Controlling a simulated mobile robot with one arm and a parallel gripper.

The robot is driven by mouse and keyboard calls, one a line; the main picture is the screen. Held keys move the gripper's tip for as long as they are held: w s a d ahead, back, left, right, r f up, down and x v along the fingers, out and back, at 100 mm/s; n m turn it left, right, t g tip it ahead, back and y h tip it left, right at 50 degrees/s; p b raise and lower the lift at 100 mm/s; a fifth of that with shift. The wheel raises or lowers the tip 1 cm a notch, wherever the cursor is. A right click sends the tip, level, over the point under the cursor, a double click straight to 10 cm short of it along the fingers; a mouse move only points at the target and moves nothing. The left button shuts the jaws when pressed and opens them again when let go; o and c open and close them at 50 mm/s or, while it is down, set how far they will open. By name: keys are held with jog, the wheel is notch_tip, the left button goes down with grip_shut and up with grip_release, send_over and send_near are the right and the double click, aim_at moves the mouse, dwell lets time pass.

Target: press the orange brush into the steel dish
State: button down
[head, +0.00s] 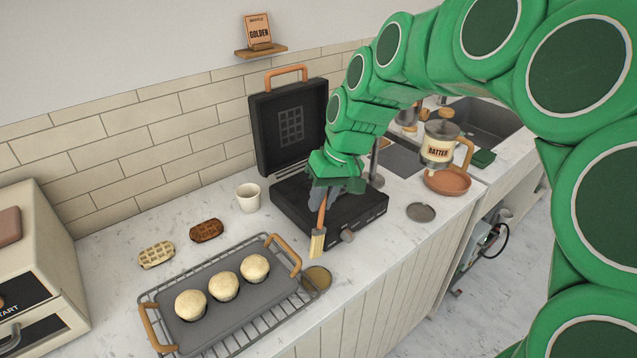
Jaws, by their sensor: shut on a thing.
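The brush (321,217) has an orange handle and pale bristles (317,244) that point down. My gripper (325,193) is shut on the upper part of its handle, in front of the open waffle iron. A small round steel dish (328,286) with a golden-brown inside lies on the counter at the right end of the wire rack. The bristles are above and a little behind the dish in the head view, apart from it. My gripper hides the top of the handle.
A grey tray (215,328) with three pale muffins sits on the rack beside the dish. The waffle iron (362,216) stands behind. A white cup (248,197), two waffles, a grey disc (421,212) and a batter jug (439,150) are around. The counter front edge is close to the dish.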

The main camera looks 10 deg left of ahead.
aim_at(322, 224)
jog(key=shift+f, duration=3.05)
jog(key=shift+s+f, duration=0.15)
jog(key=shift+f, duration=0.35)
dwell(0.5)
jog(key=shift+r, duration=3.6)
